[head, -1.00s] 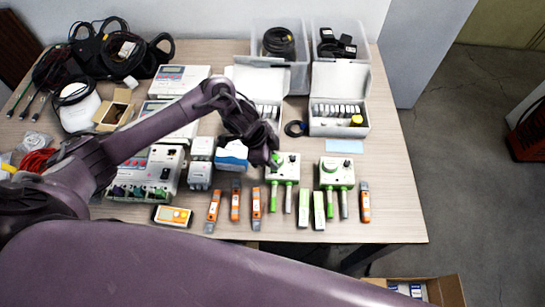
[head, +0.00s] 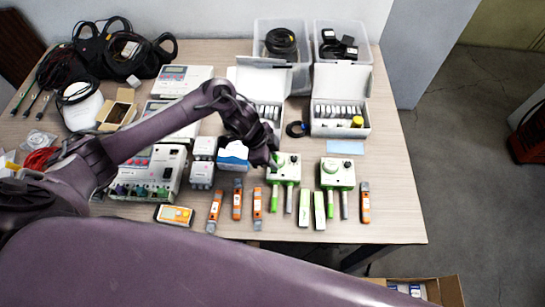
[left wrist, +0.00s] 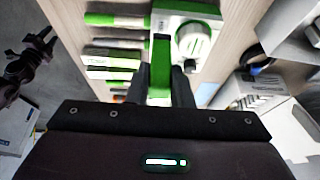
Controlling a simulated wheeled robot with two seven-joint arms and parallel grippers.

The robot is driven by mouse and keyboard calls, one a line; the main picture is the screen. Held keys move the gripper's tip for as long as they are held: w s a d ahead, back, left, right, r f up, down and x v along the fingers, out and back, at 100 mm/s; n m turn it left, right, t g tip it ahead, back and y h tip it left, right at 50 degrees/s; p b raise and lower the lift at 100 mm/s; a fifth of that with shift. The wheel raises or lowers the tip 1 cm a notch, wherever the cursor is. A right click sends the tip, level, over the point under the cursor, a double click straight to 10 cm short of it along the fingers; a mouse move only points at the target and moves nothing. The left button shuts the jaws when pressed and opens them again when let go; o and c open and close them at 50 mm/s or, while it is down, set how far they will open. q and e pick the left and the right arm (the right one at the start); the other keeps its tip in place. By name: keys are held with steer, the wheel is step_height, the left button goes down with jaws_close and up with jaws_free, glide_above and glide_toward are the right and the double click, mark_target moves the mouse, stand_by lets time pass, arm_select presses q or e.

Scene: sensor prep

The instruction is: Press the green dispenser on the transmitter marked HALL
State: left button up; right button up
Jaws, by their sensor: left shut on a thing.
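Two white-and-green transmitters stand at the right of the table, the left one (head: 287,169) and the right one (head: 337,175), each with a round dial and probes in front. I cannot read HALL on either. My left gripper (head: 273,163) is at the left edge of the left transmitter, reaching in from above. In the left wrist view, the fingers (left wrist: 167,88) are shut on a green part (left wrist: 160,68), apparently the dispenser, beside the white body and dial (left wrist: 192,42). The fingers hide part of it.
Orange testers (head: 237,199) and green-white sticks (head: 319,211) lie in front. Open white cases (head: 363,132) and clear bins (head: 341,78) stand behind. White boxes (head: 202,161) and a blue-white box (head: 233,151) crowd the left. Bare tabletop (head: 395,200) lies at right.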

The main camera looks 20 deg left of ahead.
arm_select(q)
steer(key=shift+f+b, duration=0.3)
steer(key=shift+f, duration=0.75)
stand_by(1.9)
steer(key=shift+r, duration=0.1)
step_height(320, 180, up, 8)
steer(key=p, duration=0.8)
steer(key=shift+d, duration=0.1)
stand_by(0.8)
